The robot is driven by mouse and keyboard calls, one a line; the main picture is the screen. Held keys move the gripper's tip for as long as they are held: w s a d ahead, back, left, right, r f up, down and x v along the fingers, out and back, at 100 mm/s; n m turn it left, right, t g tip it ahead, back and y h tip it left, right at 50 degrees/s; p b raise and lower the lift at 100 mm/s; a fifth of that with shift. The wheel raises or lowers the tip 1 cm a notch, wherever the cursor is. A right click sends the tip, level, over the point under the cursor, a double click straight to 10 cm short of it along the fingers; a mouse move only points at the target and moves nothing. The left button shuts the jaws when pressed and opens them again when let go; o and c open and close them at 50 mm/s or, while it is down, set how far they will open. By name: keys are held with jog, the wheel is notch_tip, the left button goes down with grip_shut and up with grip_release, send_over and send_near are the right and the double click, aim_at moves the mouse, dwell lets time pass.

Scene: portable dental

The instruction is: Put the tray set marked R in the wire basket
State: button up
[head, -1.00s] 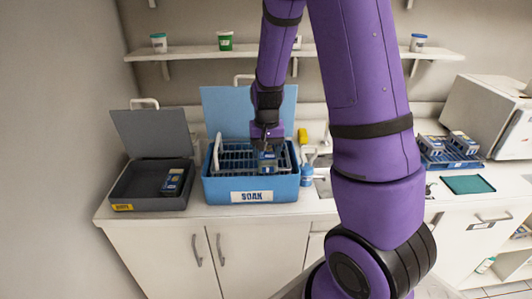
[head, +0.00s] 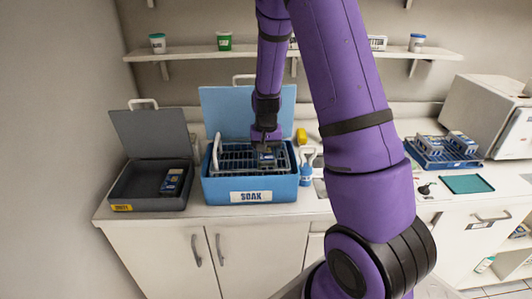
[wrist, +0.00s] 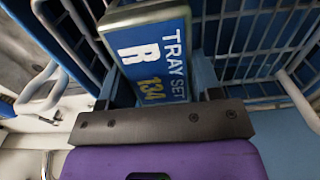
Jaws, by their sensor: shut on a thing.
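The tray set marked R (wrist: 150,55) shows in the wrist view with a blue label reading "TRAY SET R 134". My gripper (head: 265,146) is shut on it; the fingers are on either side of the tray set in the wrist view (wrist: 160,88). The wire basket (head: 236,157) sits in the blue bin labelled SOAK (head: 224,188). The tray set is at the right part of the basket, among its wires (wrist: 250,35). I cannot tell whether it rests on the basket floor.
A grey bin (head: 150,197) with an open lid stands at the left, holding another tray set (head: 171,182). A blue rack (head: 437,158) with tray sets and a green mat (head: 467,184) lie at the right.

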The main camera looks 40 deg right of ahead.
jog(key=shift+f, duration=0.15)
jog(key=o, duration=1.1)
notch_tip(320, 180, up, 12)
jog(key=s+a+r+n+t, duration=0.1)
jog(key=s+a+r+n, duration=0.1)
jog(key=s+a+r, duration=0.4)
jog(key=s+a+r+n+t, duration=0.1)
jog(key=s+a+r+t, duration=0.1)
jog(key=s+r, duration=0.35)
jog(key=s+a+r+n, duration=0.1)
jog(key=s+a+r, duration=0.1)
jog(key=s, duration=0.2)
jog(key=s+a+r+n+t, duration=0.1)
jog(key=s+a+r, duration=0.1)
jog(key=s, duration=0.3)
jog(key=s+a+r+n+t, duration=0.1)
jog(key=s+a+r, duration=0.1)
jog(key=s, duration=0.3)
jog(key=shift+s+a+r+n, duration=0.1)
jog(key=shift+a+r+n, duration=0.1)
jog(key=shift+r+n, duration=0.2)
